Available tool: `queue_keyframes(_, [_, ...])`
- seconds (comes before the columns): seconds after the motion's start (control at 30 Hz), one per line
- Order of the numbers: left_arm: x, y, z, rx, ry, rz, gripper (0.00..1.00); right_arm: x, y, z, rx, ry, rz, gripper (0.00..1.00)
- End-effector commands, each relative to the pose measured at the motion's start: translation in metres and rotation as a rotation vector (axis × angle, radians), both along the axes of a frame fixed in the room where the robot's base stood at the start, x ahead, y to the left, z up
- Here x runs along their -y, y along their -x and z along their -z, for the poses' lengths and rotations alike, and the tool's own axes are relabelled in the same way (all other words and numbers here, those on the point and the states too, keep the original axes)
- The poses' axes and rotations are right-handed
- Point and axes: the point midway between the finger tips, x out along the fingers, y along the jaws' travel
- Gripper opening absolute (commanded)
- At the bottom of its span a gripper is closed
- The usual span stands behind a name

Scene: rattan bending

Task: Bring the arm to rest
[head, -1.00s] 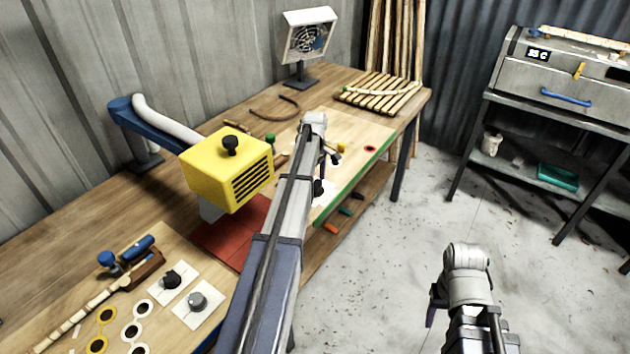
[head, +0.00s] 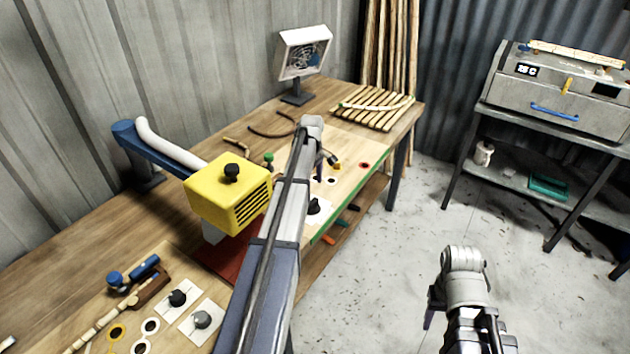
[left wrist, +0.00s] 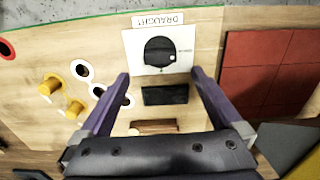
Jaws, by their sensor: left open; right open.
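My left arm reaches up the middle of the head view over the bench. Its gripper (head: 329,160) is partly hidden behind the arm, above the light board. In the left wrist view the left gripper (left wrist: 160,78) has its two purple fingers apart with nothing between them. Past the fingertips lies a white card (left wrist: 131,42) marked DRAUGHT with a black knob (left wrist: 158,51). My right arm is folded at the lower right of the head view, over the floor. Its gripper (head: 430,318) is mostly hidden behind its own wrist, apart from everything.
Yellow pegs (left wrist: 50,85) stand near the left gripper. A grey cabinet (head: 520,95) stands at right. The floor (head: 375,265) between is clear.

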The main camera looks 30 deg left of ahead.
Motion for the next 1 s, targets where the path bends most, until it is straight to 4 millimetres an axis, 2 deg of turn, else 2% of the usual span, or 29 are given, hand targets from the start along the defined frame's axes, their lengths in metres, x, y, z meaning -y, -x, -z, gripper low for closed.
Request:
queue_keyframes(0.23, [0.002, 0.001, 0.000, 0.000, 0.000, 0.006, 1.00, 0.000, 0.000, 0.000, 0.000, 0.000, 0.000, 0.54])
queue_keyframes(0.33, [0.025, 0.007, 0.000, -0.003, -0.002, 0.070, 1.00, 0.000, 0.000, 0.000, 0.000, 0.000, 0.000, 0.54])
queue_keyframes(0.37, [0.037, 0.011, 0.000, -0.005, -0.003, 0.107, 1.00, 0.000, 0.000, 0.000, 0.000, 0.000, 0.000, 0.54])
queue_keyframes(0.47, [0.094, 0.032, 0.000, -0.014, -0.009, 0.297, 1.00, 0.000, 0.000, 0.000, 0.000, 0.000, 0.000, 0.54])
queue_keyframes(0.5, [0.121, 0.044, 0.000, -0.019, -0.013, 0.395, 1.00, 0.000, 0.000, 0.000, 0.000, 0.000, 0.000, 0.54])
queue_keyframes(0.57, [0.162, 0.064, 0.000, -0.028, -0.019, 0.551, 1.00, 0.000, 0.000, 0.000, 0.000, 0.000, 0.000, 0.54])
queue_keyframes(0.6, [0.187, 0.078, 0.000, -0.034, -0.022, 0.658, 1.00, 0.000, 0.000, 0.000, 0.000, 0.000, 0.000, 0.54])
queue_keyframes(0.7, [0.246, 0.121, 0.000, -0.050, -0.029, 0.932, 1.00, 0.000, 0.000, 0.000, 0.000, 0.000, 0.000, 0.54])
queue_keyframes(0.83, [0.308, 0.181, -0.001, -0.073, -0.040, 1.282, 1.00, 0.000, 0.000, 0.000, 0.000, 0.000, 0.000, 0.54])
queue_keyframes(0.9, [0.331, 0.211, -0.001, -0.084, -0.044, 1.448, 1.00, 0.000, 0.000, 0.000, 0.000, 0.000, 0.000, 0.54])
queue_keyframes(1.0, [0.352, 0.243, -0.001, -0.099, -0.050, 1.634, 1.00, 0.000, 0.000, 0.000, 0.000, 0.000, 0.000, 0.54])
